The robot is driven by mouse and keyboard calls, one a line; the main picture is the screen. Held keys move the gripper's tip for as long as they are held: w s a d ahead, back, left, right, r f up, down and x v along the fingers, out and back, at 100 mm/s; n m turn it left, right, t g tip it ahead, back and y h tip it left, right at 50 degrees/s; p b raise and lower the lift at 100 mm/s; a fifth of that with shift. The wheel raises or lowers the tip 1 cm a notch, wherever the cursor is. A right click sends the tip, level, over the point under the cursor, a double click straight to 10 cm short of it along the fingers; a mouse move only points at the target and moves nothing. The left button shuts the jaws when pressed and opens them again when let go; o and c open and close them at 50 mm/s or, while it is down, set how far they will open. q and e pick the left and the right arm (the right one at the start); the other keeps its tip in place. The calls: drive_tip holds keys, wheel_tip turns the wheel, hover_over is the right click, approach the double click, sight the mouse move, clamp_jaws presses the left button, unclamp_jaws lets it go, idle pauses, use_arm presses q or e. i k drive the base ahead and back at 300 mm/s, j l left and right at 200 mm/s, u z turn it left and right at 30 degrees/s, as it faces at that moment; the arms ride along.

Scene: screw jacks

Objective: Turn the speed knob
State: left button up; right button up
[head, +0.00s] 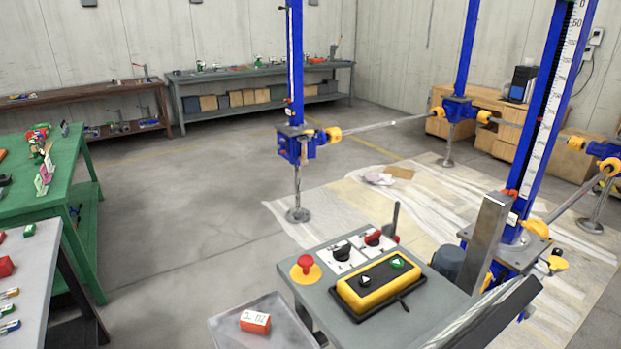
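A grey control table (320,290) stands at the bottom centre of the head view. On it, a black knob (342,251) sits on a white plate, and a red knob (374,238) sits on another white plate just to its right. The plates' markings are too small to read, so I cannot tell which is the speed knob. A red mushroom button on a yellow base (306,264) is left of the knobs. A yellow and black button box (378,285) with green and white buttons lies in front of them. Neither of my grippers is in view.
Blue screw jack columns (296,70) stand behind and right of the control table. A grey tray (245,338) with an orange box (255,322) is at its front left. A green workbench (85,160) stands at the left. The concrete floor between is clear.

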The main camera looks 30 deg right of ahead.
sight(340, 254)
drive_tip(key=z, duration=1.55)
